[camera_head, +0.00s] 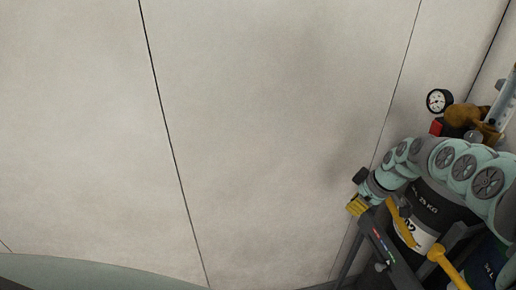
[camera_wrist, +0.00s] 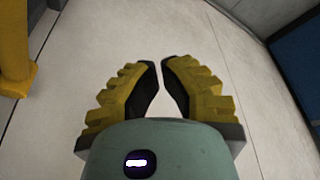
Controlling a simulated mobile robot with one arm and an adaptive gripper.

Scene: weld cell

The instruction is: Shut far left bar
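A cylinder rack stands at the right of the head view, with a yellow bar (camera_head: 400,222) at its left, in front of a dark cylinder with a white label (camera_head: 412,236). A second yellow bar (camera_head: 448,268) is further right and lower. Both slant; their latching cannot be told. My gripper (camera_head: 355,206) is just left of the left bar, apart from it. In the wrist view my gripper (camera_wrist: 161,64) has its yellow and black fingertips a narrow gap apart with nothing between them. A yellow upright piece (camera_wrist: 14,48) is at the left there; I cannot tell which part it is.
The rack's dark front rail (camera_head: 388,252) runs below my gripper. A pressure gauge (camera_head: 438,101) and brass fittings (camera_head: 463,115) are above my arm. A dark blue panel (camera_wrist: 299,65) is at the right of the wrist view.

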